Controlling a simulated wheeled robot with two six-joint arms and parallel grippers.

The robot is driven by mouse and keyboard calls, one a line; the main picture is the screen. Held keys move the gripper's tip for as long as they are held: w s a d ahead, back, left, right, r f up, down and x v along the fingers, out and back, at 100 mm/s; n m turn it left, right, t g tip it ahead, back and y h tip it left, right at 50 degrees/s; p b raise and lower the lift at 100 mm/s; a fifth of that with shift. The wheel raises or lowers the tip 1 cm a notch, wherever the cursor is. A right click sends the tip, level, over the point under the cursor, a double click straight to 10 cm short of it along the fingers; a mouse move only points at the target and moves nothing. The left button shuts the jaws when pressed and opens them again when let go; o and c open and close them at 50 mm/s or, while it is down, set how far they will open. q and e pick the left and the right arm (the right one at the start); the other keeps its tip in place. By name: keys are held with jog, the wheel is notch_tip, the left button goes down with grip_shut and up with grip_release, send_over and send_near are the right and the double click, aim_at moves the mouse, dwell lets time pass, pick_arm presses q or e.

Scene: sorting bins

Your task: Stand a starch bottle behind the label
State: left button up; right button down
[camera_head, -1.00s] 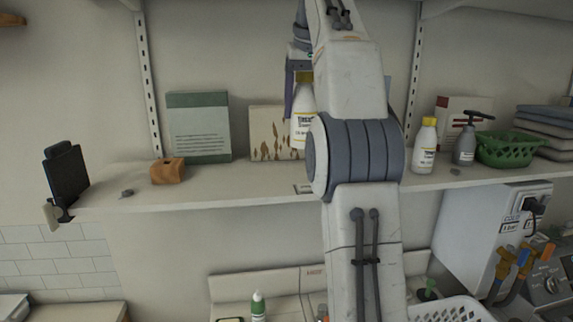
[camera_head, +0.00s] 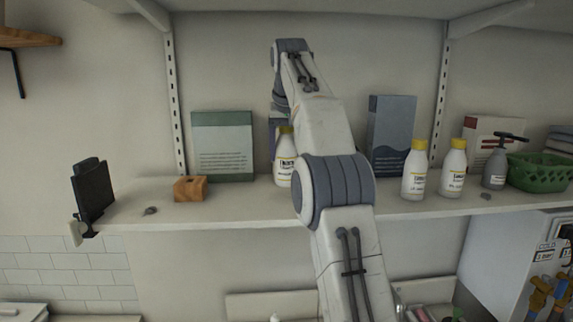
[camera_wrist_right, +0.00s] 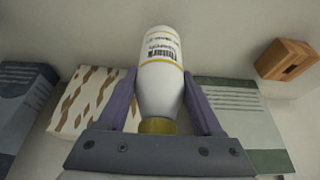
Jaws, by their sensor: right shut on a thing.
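A white starch bottle (camera_head: 284,168) with a yellow cap is upright at the shelf, partly behind my right arm. My right gripper (camera_head: 281,128) holds it from above, near the cap. In the right wrist view, the fingers of the gripper (camera_wrist_right: 160,105) are shut on both sides of the bottle (camera_wrist_right: 158,75). Its base is at or just above the shelf top; I cannot tell if it touches. Two similar bottles (camera_head: 416,172) (camera_head: 453,170) stand on the shelf to the right. The label is not visible now; my arm covers part of the shelf edge. My left gripper is out of view.
On the shelf (camera_head: 240,208) stand a green box (camera_head: 223,147), a wooden block (camera_head: 190,189), a blue-grey box (camera_head: 391,135), a pump bottle (camera_head: 496,165) and a green basket (camera_head: 540,172). A brown-patterned box (camera_wrist_right: 90,98) is close beside the bottle. A dark tablet-like stand (camera_head: 92,193) is at the left end.

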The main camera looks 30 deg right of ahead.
aim_at(287, 147)
jog(key=shift+s+f, duration=0.1)
jog(key=shift+f, duration=1.55)
jog(key=shift+f, duration=0.15)
jog(key=shift+c, duration=0.2)
grip_release()
jog(key=shift+r, duration=0.2)
jog(key=v, duration=0.6)
jog(key=shift+r, duration=0.2)
jog(key=shift+s+a+r, duration=0.1)
jog(key=shift+s+r, duration=0.1)
jog(key=shift+r, duration=0.2)
